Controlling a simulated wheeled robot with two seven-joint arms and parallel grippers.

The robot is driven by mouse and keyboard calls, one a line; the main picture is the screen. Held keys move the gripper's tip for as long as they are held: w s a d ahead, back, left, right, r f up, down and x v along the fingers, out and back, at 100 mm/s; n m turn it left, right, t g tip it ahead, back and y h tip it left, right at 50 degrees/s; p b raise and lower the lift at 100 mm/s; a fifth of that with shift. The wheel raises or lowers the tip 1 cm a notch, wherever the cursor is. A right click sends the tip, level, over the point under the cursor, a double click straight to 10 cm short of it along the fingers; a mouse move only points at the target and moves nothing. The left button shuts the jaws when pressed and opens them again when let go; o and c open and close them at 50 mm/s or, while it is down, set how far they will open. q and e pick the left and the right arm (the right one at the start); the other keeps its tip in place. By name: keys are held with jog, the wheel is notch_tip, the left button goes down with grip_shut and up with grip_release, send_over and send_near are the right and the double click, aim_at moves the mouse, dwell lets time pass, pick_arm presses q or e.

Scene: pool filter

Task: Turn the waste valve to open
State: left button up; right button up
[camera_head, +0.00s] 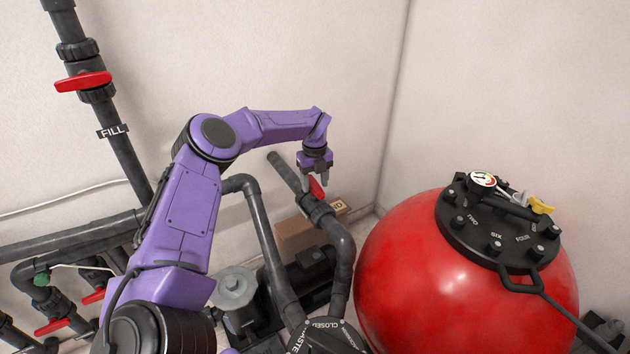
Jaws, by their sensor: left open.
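A red valve handle (317,188) sits on a dark grey pipe (331,228) in the middle of the head view, in front of the back wall. The fingers partly hide the handle, and contact cannot be told. A black round cap (322,337) at the bottom edge bears the words "CLOSED" and, partly cut off, "WASTE". My right gripper is not in view.
A large red tank (440,275) with a black lid (487,236) stands at right. A FILL pipe with a red handle (83,82) runs up the left wall. More pipes and red handles (52,327) are at lower left. A cardboard box (293,233) lies behind the pipes.

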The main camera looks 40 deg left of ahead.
pick_arm(q)
grip_shut()
jog(key=shift+f+b, duration=0.2)
jog(key=shift+b, duration=0.3)
jog(key=shift+n+b, duration=0.4)
jog(key=shift+n, duration=0.2)
jog(key=shift+r, duration=0.2)
grip_release()
jog(key=shift+r, duration=0.1)
